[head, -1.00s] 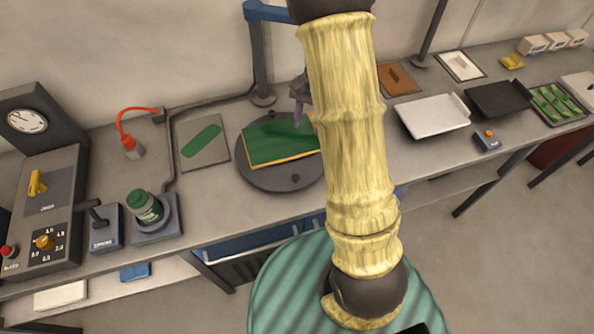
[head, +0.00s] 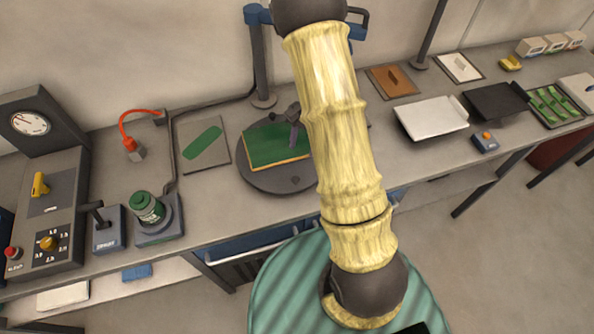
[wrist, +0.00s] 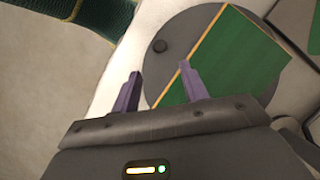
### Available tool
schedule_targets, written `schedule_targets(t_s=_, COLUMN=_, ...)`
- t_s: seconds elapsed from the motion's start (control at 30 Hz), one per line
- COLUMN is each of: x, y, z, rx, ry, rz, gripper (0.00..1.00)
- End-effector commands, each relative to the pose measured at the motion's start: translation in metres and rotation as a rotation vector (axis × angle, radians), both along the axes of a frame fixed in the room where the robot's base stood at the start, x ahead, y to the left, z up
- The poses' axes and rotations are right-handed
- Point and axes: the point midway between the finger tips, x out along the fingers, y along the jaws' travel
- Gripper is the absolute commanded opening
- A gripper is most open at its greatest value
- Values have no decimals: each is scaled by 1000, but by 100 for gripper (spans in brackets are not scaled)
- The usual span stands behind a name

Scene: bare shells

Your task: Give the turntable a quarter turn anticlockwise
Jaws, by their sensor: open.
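The turntable is a dark grey disc (head: 262,180) on the bench, carrying a green board (head: 272,148) with an orange edge. In the head view my gripper (head: 293,135) is over the board's right part. My arm hides the disc's right side.
A grey panel with a green slot shape (head: 203,143) lies left of the disc. A green-capped jar (head: 146,207) stands further left on the bench. A blue-jointed stand (head: 260,60) rises behind the disc. A white tray (head: 430,118) is to the right.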

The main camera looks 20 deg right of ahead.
Motion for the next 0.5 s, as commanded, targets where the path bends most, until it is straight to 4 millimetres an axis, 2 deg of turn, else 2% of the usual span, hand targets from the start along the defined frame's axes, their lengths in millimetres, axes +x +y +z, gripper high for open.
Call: schedule_targets(t_s=0.5, x=-25, y=24, z=-81, rx=0, ry=3, rz=0, gripper=44)
